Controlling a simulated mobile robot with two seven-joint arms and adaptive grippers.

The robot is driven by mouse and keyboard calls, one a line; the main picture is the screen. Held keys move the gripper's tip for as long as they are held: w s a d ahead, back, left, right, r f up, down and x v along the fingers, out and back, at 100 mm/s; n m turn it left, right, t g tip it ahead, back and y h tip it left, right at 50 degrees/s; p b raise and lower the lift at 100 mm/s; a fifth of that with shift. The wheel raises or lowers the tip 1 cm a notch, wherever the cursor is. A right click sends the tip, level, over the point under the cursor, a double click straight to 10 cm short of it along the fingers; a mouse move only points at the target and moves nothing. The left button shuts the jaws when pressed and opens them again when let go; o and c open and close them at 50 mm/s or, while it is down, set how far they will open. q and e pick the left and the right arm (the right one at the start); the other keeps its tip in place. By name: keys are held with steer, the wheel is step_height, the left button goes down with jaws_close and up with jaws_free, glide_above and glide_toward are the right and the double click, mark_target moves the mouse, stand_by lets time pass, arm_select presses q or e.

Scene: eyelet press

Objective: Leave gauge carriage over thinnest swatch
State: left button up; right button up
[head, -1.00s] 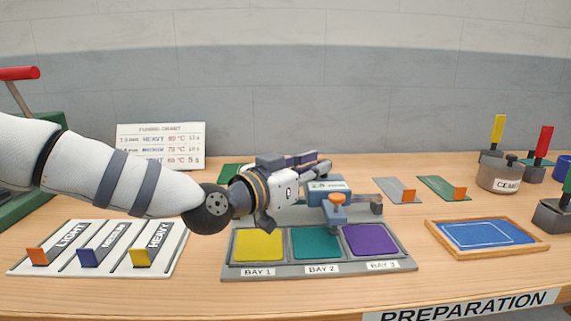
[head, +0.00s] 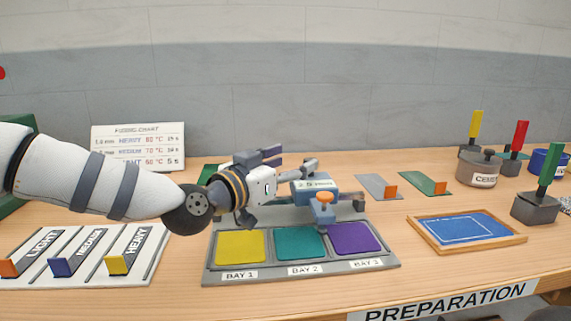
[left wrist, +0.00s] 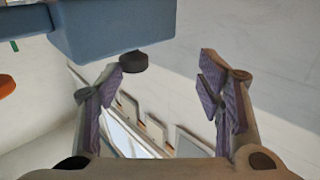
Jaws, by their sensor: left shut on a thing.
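The blue gauge carriage (head: 318,185) has a pale display and an orange knob in front. It is at the rear of the grey bay board (head: 213,265), its knob near the border between the teal swatch (head: 299,243) in bay 2 and the purple swatch (head: 353,238) in bay 3. The yellow swatch (head: 241,246) is in bay 1. My left gripper (head: 284,162) is just left of the carriage. In the left wrist view its fingers (left wrist: 162,90) are apart with nothing visible between them, and the carriage (left wrist: 110,28) is outside them. My right gripper is not in view.
A fusing chart (head: 138,147) stands behind on the left. A white board with LIGHT, MEDIUM and HEAVY strips (head: 150,262) lies front left. A blue framed panel (head: 466,232), a cement pot (head: 478,170) and handled tools are on the right.

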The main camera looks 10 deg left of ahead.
arm_select(q)
steer(key=v, duration=1.2)
steer(key=shift+w, duration=0.1)
